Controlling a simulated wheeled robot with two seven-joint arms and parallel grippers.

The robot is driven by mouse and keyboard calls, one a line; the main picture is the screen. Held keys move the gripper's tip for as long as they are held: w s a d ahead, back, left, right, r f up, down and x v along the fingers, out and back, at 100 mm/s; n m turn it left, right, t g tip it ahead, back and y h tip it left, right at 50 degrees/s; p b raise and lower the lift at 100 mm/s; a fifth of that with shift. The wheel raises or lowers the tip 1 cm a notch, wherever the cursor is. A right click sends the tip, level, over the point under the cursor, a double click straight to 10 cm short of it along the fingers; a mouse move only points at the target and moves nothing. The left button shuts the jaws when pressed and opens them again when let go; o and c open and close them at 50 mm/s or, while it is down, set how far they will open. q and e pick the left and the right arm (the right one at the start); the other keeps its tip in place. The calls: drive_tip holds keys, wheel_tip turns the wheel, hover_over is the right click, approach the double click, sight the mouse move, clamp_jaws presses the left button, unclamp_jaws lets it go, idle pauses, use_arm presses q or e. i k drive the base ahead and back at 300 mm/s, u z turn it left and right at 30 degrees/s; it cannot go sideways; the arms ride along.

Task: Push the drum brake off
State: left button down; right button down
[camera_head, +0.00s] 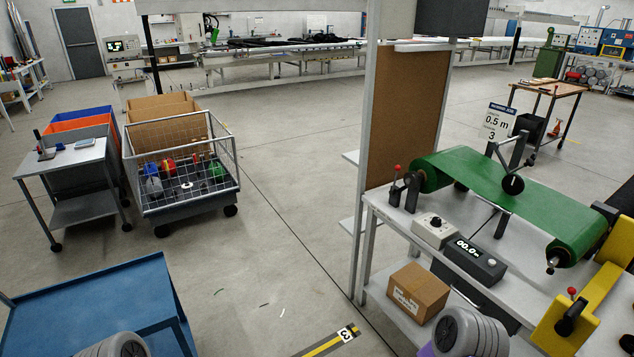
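A bench (350,203) at the right carries a wide green band (505,190) stretched between a roller at its left end and one at its lower right. A small upright lever with a red knob (397,169) stands on a black mount at the left roller. A second red-knobbed black lever (571,312) is on a yellow bracket (580,325) at the lower right. Neither is labelled, so I cannot tell which is the drum brake. Rounded grey parts of my arms show at the bottom edge. Neither gripper is in view.
A dial box (435,230) and a display reading 00.0 (474,260) sit on the bench front. A cardboard box (417,291) is on the lower shelf. A blue cart (95,310) stands lower left; the floor between is mostly clear.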

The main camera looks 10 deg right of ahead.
sight(398, 168)
drive_tip(key=u, duration=0.25)
drive_tip(key=k, duration=0.2)
drive_tip(key=i, duration=1.45)
drive_tip(key=z, duration=1.5)
drive_tip(key=i, duration=0.7)
drive_tip(key=z, duration=0.75)
